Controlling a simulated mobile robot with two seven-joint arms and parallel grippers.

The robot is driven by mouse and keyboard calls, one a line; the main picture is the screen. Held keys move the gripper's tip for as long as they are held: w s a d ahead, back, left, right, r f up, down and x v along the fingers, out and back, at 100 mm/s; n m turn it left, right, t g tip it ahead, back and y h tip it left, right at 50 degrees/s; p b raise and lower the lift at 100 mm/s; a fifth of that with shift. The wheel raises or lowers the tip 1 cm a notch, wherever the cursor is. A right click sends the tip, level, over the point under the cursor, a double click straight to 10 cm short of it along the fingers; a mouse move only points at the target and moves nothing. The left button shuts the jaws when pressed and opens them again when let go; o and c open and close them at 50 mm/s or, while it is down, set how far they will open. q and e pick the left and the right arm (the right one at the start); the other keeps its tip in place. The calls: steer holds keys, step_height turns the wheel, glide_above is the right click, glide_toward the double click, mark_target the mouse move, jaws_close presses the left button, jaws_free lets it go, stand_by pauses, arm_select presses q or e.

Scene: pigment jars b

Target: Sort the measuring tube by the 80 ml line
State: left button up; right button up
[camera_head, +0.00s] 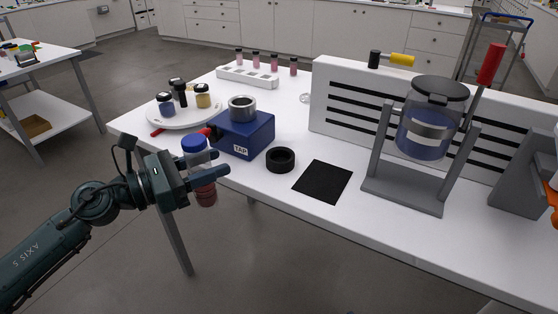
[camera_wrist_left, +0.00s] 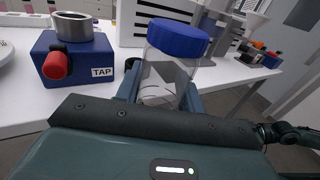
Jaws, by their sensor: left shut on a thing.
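My left gripper (camera_head: 208,177) is shut on a clear measuring tube with a blue lid (camera_head: 194,143) and reddish contents low in it (camera_head: 206,193). It holds the tube roughly upright, in front of the table's near edge and the blue TAP box.
The blue TAP box (camera_head: 256,138) bears a metal cup (camera_head: 242,107). Beside it are a black ring (camera_head: 280,160) and a black mat (camera_head: 323,181). A round white tray (camera_head: 184,125) holds jars. Behind are a white vial rack (camera_head: 246,78) and slotted panel (camera_head: 345,90); a tank (camera_head: 427,139) stands right.

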arm_select(q)
steer(key=shift+s+d+r+n+t+y, duration=0.15)
steer(key=shift+d+n+t+y, duration=0.05)
steer(key=shift+n+t+y, duration=0.25)
steer(key=shift+s+d+r+n+t+y, duration=0.15)
steer(key=shift+n+t+y, duration=0.15)
steer(key=shift+t, duration=0.25)
